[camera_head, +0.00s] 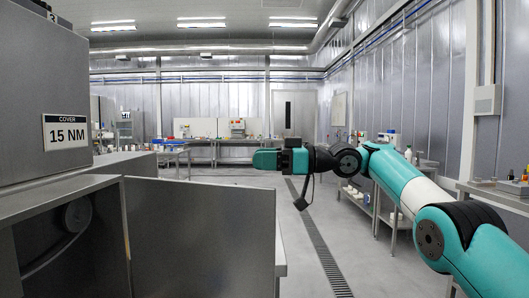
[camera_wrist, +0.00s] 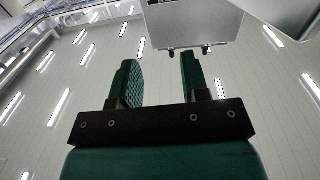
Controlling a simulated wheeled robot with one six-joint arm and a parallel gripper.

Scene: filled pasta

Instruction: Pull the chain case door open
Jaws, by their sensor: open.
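The chain case (camera_head: 60,190) is at the lower left of the head view, with its front open. A dark wheel (camera_head: 76,214) and a curved belt or chain show inside. A flat grey panel, which looks like the chain case door (camera_head: 200,238), stands upright at the right of the opening, swung outward. My gripper (camera_head: 266,158) is above and behind the panel's far top corner in the picture, apparently not touching it. In the wrist view my gripper (camera_wrist: 156,65) is open, with nothing between its green fingers.
A grey machine housing with a "COVER 15 NM" label (camera_head: 66,132) rises above the case. A grey box (camera_wrist: 195,22) shows beyond the fingers in the wrist view. Benches (camera_head: 235,145) line the back wall. The floor around the drain (camera_head: 318,240) is clear.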

